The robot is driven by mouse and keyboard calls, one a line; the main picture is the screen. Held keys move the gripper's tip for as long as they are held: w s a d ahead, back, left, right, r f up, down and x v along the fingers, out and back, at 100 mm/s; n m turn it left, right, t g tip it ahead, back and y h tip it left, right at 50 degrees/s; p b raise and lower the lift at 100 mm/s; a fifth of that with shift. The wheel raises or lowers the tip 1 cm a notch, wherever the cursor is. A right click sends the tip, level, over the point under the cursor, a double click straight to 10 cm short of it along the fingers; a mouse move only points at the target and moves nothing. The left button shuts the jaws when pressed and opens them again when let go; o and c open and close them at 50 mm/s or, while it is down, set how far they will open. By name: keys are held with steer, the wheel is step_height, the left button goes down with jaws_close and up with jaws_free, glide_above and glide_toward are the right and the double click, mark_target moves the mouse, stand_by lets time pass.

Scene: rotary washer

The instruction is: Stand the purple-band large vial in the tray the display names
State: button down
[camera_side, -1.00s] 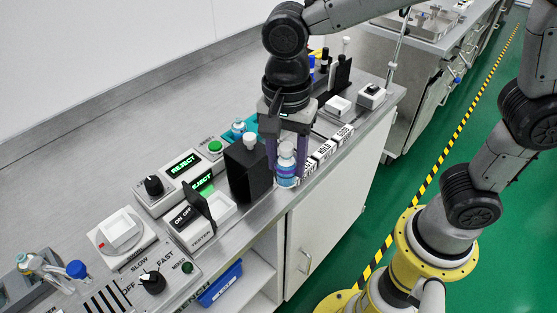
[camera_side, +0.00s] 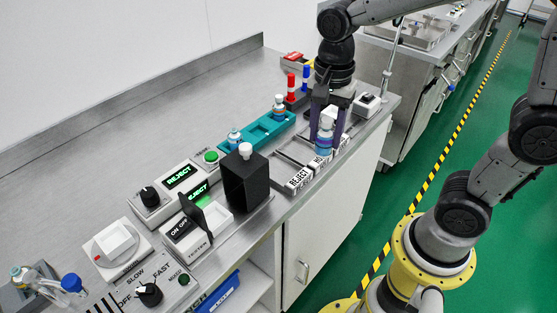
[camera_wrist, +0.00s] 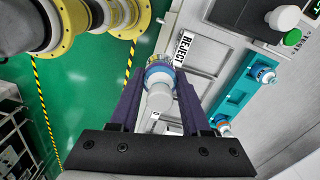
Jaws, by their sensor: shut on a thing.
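My gripper (camera_side: 325,128) is shut on a large vial (camera_side: 324,142) with a white cap and blue contents. It holds the vial upright, seemingly above the front labels of the trays. In the wrist view the vial (camera_wrist: 159,96) sits cap toward the camera between the purple fingers. The display (camera_side: 180,176) reads REJECT in green. The tray labelled REJECT (camera_side: 297,181) is the nearest of the labelled trays, left of the gripper; its label also shows in the wrist view (camera_wrist: 184,48). The other labels are partly hidden or blurred.
A teal rack (camera_side: 256,140) holding two vials stands behind the trays. The tester (camera_side: 190,232) also reads REJECT.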

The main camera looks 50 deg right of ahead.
steer(key=w+f, duration=0.2)
steer(key=w, duration=0.1)
steer(key=w+f, duration=0.3)
steer(key=w, duration=0.1)
steer(key=w+a+f, duration=0.1)
steer(key=w+f, duration=0.2)
steer(key=w, duration=0.1)
steer(key=shift+f, duration=0.25)
steer(key=shift+w+f, duration=0.15)
steer(key=shift+f, duration=0.7)
steer(key=shift+w+f, duration=0.1)
steer(key=shift+f, duration=0.75)
steer(key=shift+f, duration=0.1)
steer(key=shift+c, duration=1.8)
jaws_free()
